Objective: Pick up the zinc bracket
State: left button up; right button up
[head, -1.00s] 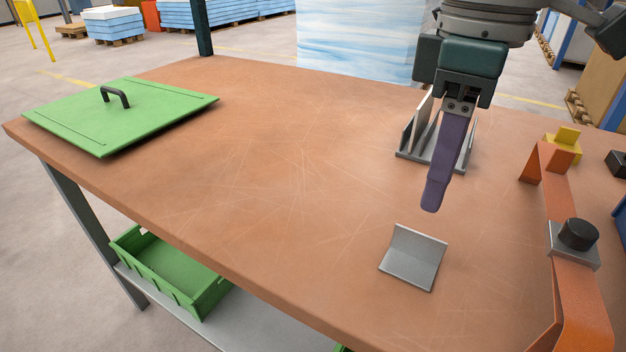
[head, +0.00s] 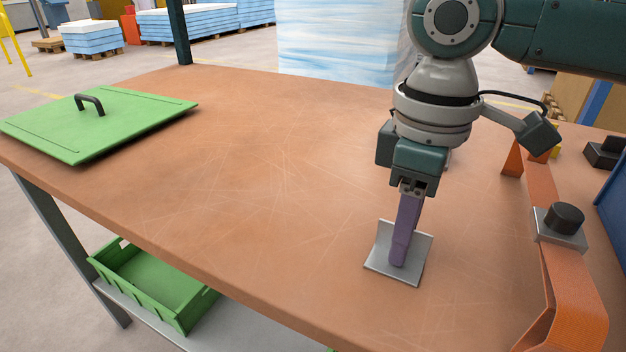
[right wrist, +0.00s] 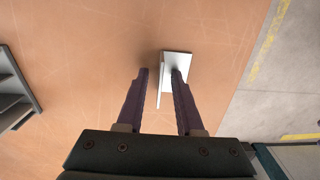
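The zinc bracket (head: 418,270) is a small grey L-shaped piece on the brown table, with one flange flat and one upright. In the right wrist view the bracket (right wrist: 179,58) lies at the fingertips, its upright flange between the two fingers. My right gripper (head: 399,264) points down over the bracket, and its purple finger covers part of it. In the right wrist view the gripper (right wrist: 159,72) is open, with a gap on both sides of the flange. Whether a fingertip touches the flat flange I cannot tell. My left gripper is not in view.
An orange bent strip (head: 570,275) and a grey block with a black knob (head: 565,217) stand on the right. A grey slotted holder (right wrist: 14,92) is mostly hidden behind my arm in the head view. A green lid (head: 95,125) lies far left; the table's middle is clear.

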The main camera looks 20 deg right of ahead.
grip_shut()
dwell(1.2)
